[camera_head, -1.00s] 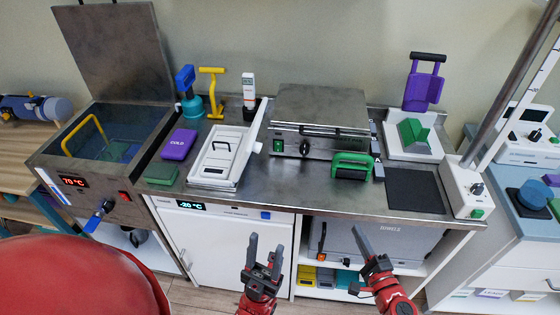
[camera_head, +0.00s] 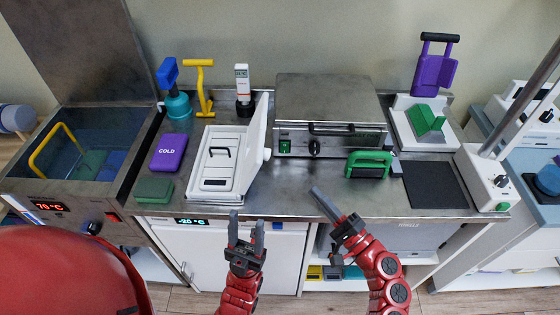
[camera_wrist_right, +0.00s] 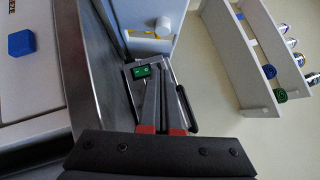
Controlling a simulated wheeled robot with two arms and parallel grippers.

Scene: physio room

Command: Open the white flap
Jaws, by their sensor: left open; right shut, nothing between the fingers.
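A white box (camera_head: 199,190) stands on the counter, with a pale inner panel (camera_head: 217,163) that carries a dark handle. A white flap-like panel (camera_head: 257,137) stands raised along the box's right side, with a round white knob (camera_head: 267,154) low on its right. I cannot tell for sure which panel is the white flap. My left gripper (camera_head: 247,222) is open and empty in front of the counter's front edge, below the box. My right gripper (camera_head: 318,192) is shut and empty over the front edge, right of the box and apart from it. Its fingers show in the wrist view (camera_wrist_right: 165,80).
A steel press (camera_head: 325,100) with a green switch stands right of the box. A green-handled block (camera_head: 369,164) and dark mat (camera_head: 434,185) lie further right. A purple COLD pack (camera_head: 169,152) and green block (camera_head: 154,190) lie left. Bare counter lies before the press.

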